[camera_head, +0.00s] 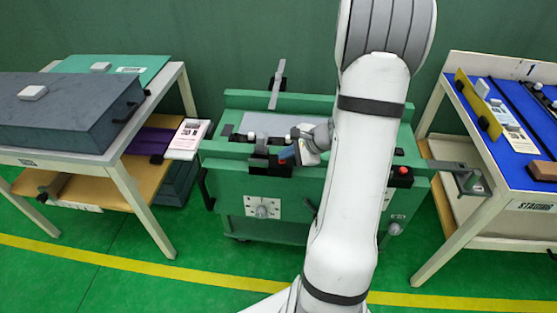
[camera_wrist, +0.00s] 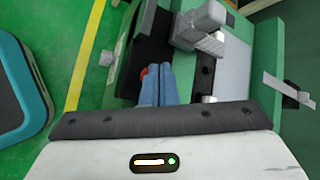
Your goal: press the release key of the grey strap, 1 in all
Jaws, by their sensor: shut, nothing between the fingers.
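My gripper (camera_head: 288,154) is over the left front of the green bench, its blue fingertips pointing down at a black block (camera_head: 262,162). In the wrist view the blue fingers of my gripper (camera_wrist: 155,84) lie together, shut, with nothing visible between them. A red key (camera_wrist: 144,71) shows just beside the fingertips, partly covered by them; I cannot tell whether they touch it. A second red key (camera_head: 403,170) sits on a black block at the bench's right front. A grey strap (camera_head: 276,90) stands out at the bench's back; another grey strap (camera_head: 447,165) extends from its right side.
The green bench (camera_head: 285,184) carries a grey plate (camera_head: 262,124); my arm hides its middle. A table with a dark grey case (camera_head: 70,112) stands at left. A blue-topped staging table (camera_head: 500,120) stands at right. Green floor with a yellow line (camera_head: 130,262) lies in front.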

